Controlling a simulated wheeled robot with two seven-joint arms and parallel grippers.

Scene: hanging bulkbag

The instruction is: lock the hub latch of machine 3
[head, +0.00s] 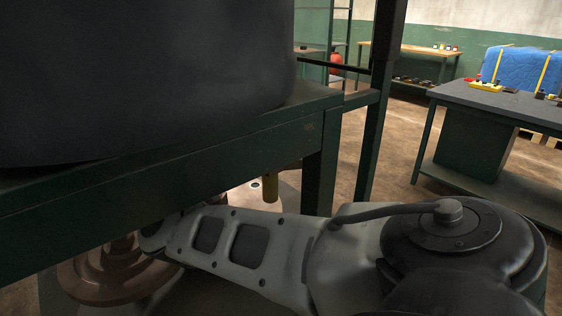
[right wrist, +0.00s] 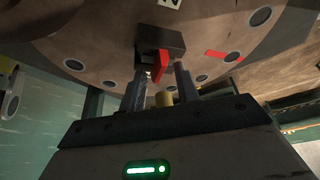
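In the right wrist view, a red latch lever (right wrist: 163,66) projects from a black block (right wrist: 160,40) on the face of a large brown round hub (right wrist: 110,38). My right gripper (right wrist: 160,78) is below the block, its two dark fingers apart with the lever between their tips. Whether a finger touches the lever, I cannot tell. In the head view, my right arm reaches in from the right under the green frame, and its gripper is hidden. My left gripper is in neither view.
A green frame beam (head: 180,165) and a large dark bulk bag (head: 150,75) block much of the head view. A brown stepped round part (head: 115,270) sits below the beam. A dark-topped workbench (head: 500,105) stands at right, with open floor (head: 400,130) before it.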

